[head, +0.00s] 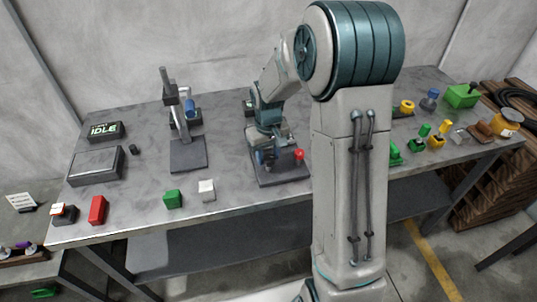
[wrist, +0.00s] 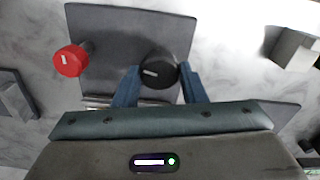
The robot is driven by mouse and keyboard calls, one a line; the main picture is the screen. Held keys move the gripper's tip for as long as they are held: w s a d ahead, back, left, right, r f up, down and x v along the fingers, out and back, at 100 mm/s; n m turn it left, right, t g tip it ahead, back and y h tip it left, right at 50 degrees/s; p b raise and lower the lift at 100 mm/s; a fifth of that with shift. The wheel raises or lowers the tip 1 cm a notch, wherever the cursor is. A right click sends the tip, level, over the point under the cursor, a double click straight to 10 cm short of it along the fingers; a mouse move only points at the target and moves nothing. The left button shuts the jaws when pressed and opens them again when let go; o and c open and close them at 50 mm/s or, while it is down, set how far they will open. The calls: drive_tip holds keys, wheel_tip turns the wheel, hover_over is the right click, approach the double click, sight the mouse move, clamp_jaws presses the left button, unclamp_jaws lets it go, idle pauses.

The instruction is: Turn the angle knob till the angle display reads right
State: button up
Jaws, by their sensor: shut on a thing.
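A round black knob (wrist: 157,68) with a short white mark sits on a grey plate (wrist: 120,25) in the wrist view. My gripper (wrist: 160,82) has one blue finger on each side of this knob and is shut on it. A red knob (wrist: 70,60) with a white mark stands to its left, apart from the fingers; it also shows in the head view (head: 299,155). In the head view my gripper (head: 268,158) is low over the dark plate, and the black knob is hidden. I cannot see a readable angle display in either view.
A small screen reading IDLE (head: 103,130) stands at the bench's left, behind a grey box (head: 96,165). A stand (head: 188,155), a green block (head: 173,199) and a white block (head: 207,190) are left of my arm. Several coloured objects lie on the right.

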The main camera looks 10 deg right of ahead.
drive_tip(key=m+b, duration=0.1)
drive_tip(key=m, duration=0.2)
drive_tip(key=m+b, duration=0.1)
drive_tip(key=m, duration=0.3)
drive_tip(key=shift+m, duration=0.4)
drive_tip(key=m, duration=0.3)
drive_tip(key=shift+d+m+b, duration=0.1)
drive_tip(key=shift+m+b, duration=0.2)
drive_tip(key=shift+b, duration=0.05)
drive_tip(key=shift+r+m, duration=0.1)
drive_tip(key=shift+m, duration=1.7)
drive_tip(key=o, duration=1)
